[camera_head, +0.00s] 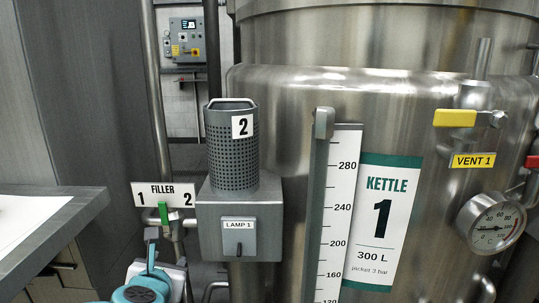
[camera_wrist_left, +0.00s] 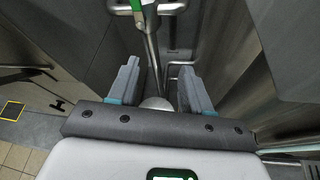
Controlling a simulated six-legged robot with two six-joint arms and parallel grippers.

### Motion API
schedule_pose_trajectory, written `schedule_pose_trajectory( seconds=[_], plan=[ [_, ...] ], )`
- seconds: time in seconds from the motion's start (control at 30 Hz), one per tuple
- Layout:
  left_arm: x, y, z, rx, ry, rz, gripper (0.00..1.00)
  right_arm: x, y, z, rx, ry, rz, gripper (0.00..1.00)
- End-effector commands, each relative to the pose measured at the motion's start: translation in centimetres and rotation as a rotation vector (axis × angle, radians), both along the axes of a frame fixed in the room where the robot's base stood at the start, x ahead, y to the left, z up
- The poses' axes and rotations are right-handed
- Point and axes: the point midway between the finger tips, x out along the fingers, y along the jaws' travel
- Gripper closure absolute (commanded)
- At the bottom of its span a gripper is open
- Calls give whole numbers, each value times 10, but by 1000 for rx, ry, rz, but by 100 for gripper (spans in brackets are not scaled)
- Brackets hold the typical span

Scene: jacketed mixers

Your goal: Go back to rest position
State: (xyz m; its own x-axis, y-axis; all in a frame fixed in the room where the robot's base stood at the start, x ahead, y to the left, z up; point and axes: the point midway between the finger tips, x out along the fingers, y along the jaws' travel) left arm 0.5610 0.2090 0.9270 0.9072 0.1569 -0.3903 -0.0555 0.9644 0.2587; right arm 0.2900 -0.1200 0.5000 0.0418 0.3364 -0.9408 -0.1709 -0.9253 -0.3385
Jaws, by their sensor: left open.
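My left gripper (camera_head: 151,240) is low in the head view, at the end of my teal and white arm, just below the FILLER sign. In the left wrist view its two grey fingers (camera_wrist_left: 158,82) stand apart with nothing held between them. The green filler handle (camera_head: 164,212) hangs under the sign, close above the gripper in the picture. The green handle also shows at the top edge of the left wrist view (camera_wrist_left: 136,5), beyond the fingertips. My right gripper is in neither view.
A large steel kettle (camera_head: 290,100) fills the right side, with a level scale (camera_head: 343,200), yellow vent handle (camera_head: 455,118) and round gauge (camera_head: 492,223). The LAMP 1 box (camera_head: 262,205) stands right of the gripper. A table (camera_head: 85,212) edges in at left.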

Motion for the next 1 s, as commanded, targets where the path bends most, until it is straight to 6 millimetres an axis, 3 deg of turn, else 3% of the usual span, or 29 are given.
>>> schedule_pose_trajectory(
  seconds=[0.03,0.17,0.2,0.3,0.43,0.5,0.6,0.7,0.8,1.0],
  plan=[
    [3,4,-16,65,97,-22,51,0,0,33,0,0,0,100],
    [-16,10,-106,317,391,-217,51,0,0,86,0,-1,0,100],
    [-33,10,-136,405,488,-328,51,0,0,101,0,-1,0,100],
    [-90,-1,-201,597,678,-675,51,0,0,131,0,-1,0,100],
    [-179,-32,-255,798,753,-1243,51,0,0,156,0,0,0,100],
    [-225,-54,-271,907,677,-1584,51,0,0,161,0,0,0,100],
    [-261,-78,-280,1105,438,-1974,51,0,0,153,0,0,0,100],
    [-271,-86,-275,1276,224,-2184,51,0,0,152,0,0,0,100],
    [-272,-88,-275,1377,110,-2277,51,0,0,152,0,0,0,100],
    [-272,-88,-275,1416,74,-2306,51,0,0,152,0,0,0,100]
  ],
)
